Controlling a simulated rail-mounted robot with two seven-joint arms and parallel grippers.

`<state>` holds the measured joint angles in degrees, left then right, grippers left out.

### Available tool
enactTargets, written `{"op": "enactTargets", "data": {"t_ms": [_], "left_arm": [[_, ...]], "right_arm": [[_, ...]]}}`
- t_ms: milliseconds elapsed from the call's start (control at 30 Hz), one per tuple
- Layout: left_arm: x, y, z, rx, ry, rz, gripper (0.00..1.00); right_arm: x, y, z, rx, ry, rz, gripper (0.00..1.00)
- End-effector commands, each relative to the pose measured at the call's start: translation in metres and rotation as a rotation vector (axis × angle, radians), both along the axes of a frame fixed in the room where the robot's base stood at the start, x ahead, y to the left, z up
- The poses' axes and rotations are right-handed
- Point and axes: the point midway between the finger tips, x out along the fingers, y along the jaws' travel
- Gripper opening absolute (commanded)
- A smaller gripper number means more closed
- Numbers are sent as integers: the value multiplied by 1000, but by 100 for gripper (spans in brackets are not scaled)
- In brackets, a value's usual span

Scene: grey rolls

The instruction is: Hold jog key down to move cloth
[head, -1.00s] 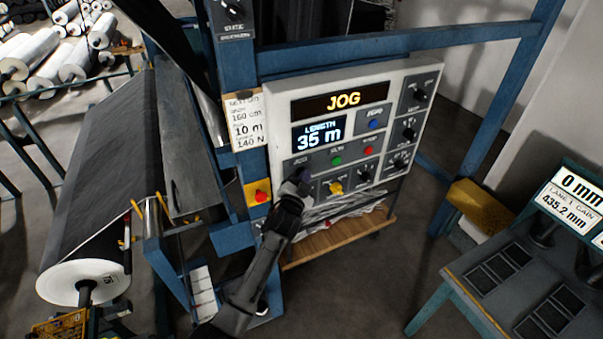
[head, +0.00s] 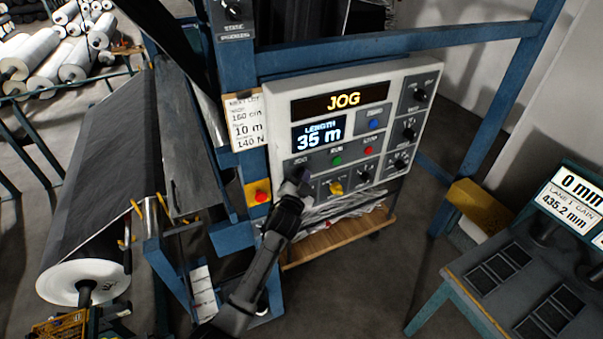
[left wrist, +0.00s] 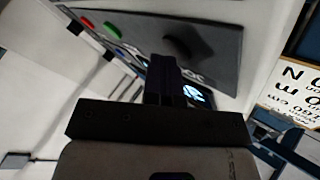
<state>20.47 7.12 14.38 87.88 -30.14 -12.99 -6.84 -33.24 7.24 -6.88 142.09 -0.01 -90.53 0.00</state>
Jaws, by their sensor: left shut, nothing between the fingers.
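The control panel (head: 280,115) is a white box on a blue frame. Its amber display (head: 343,102) reads JOG and its blue-white length display (head: 318,134) reads 35 m. My left gripper (head: 301,178) is shut and empty, its tips at the jog key spot in the panel's lower left. The gripper hides the key itself, so I cannot see how far it is pressed. In the left wrist view the shut fingers (left wrist: 170,82) reach to the panel face. The dark cloth roll (head: 105,150) lies on the machine at left. My right gripper is not in view.
A paper card (head: 246,125) hangs left of the panel. A grey console (head: 520,275) stands at right.

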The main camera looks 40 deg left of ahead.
Motion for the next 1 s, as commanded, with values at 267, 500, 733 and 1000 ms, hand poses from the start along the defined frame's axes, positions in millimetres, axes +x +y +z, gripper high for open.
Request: {"op": "enactTargets", "data": {"t_ms": [267, 500, 733, 1000], "left_arm": [[-2, -5, 0, 0, 1, 1, 0], [-6, -15, 0, 0, 0, 0, 0], [-7, -15, 0, 0, 0, 0, 0], [-10, -25, 0, -2, 0, -1, 0]], "right_arm": [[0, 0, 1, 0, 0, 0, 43], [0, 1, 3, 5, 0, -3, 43], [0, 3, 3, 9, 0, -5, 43], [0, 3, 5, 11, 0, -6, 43]]}}
